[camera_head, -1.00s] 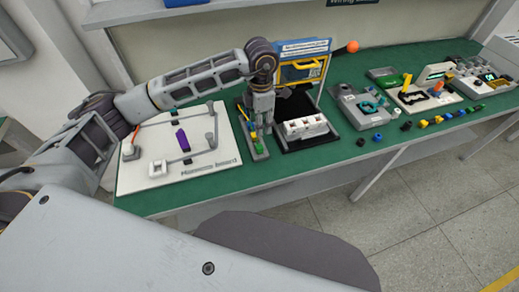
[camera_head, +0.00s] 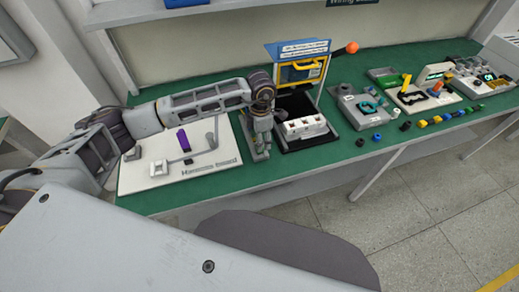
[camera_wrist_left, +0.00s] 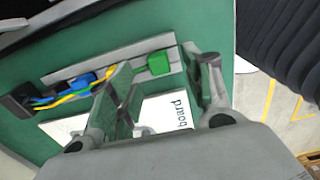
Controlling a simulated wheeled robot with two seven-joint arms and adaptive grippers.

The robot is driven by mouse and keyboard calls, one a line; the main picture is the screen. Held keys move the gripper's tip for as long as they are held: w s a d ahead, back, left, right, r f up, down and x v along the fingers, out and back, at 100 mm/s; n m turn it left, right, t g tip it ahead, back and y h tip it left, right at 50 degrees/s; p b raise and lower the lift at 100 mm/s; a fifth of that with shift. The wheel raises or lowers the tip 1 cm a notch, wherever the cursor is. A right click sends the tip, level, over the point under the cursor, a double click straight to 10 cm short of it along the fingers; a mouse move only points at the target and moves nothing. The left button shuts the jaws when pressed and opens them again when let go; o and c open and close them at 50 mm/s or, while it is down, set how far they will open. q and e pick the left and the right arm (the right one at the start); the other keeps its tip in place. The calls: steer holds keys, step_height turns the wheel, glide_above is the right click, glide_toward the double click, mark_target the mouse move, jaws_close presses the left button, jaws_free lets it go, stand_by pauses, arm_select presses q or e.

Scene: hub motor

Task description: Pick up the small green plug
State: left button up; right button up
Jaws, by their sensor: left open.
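The small green plug (camera_wrist_left: 158,65) lies on a grey strip-like holder (camera_wrist_left: 148,45) in the left wrist view, at the end of a green lead. In the head view my left gripper (camera_head: 261,146) is low over the holder, beside the harness board (camera_head: 220,160), and hides the plug. My right gripper is not in view.
A blue plug (camera_wrist_left: 85,79) with yellow and blue leads runs to a black connector (camera_wrist_left: 18,103) close by. A black fixture with a white block (camera_head: 305,126) and a raised blue-yellow lid (camera_head: 300,62) stands just right of the gripper. Several small coloured parts lie farther right.

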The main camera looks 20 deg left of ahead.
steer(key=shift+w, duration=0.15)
arm_select(q)
steer(key=shift+a+f+p, duration=0.1)
steer(key=shift+f+p, duration=0.2)
steer(key=shift+f, duration=2.3)
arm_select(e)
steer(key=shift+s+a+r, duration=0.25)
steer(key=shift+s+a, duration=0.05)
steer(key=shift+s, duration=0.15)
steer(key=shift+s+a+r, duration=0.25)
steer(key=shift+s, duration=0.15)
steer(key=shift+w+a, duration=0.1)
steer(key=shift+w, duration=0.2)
arm_select(q)
steer(key=shift+a, duration=0.1)
steer(key=c, duration=1)
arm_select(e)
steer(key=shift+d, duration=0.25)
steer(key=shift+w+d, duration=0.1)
